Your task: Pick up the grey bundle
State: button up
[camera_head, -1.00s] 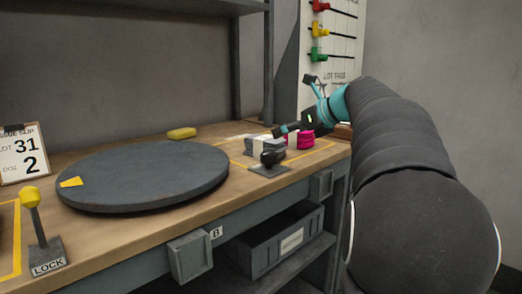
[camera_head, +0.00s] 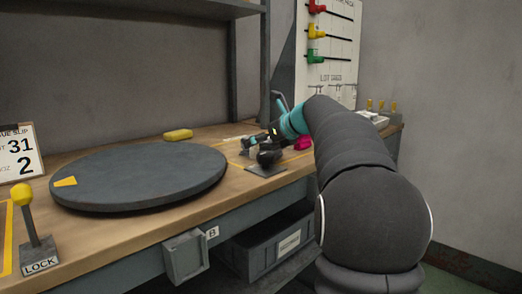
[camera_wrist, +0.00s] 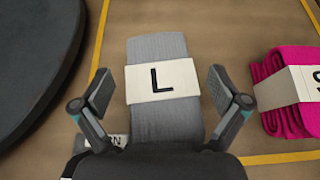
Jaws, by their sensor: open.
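The grey bundle (camera_wrist: 160,52) lies on the bench in the wrist view, wrapped in a white band (camera_wrist: 162,80) marked "L". My gripper (camera_wrist: 161,92) is open, with one finger on each side of the bundle and visible room between each finger and its sides. The bundle's near end is hidden by my gripper's body. In the head view my gripper (camera_head: 270,140) is over the right part of the bench and largely hides the bundle.
A pink bundle (camera_wrist: 285,70) with a white band lies to the right. The dark round turntable (camera_head: 140,172) is to the left. A yellow block (camera_head: 178,134) sits behind it. Yellow lines mark the bench.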

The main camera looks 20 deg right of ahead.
jog(key=shift+c, duration=0.2)
jog(key=c, duration=1.3)
jog(key=shift+r, duration=0.1)
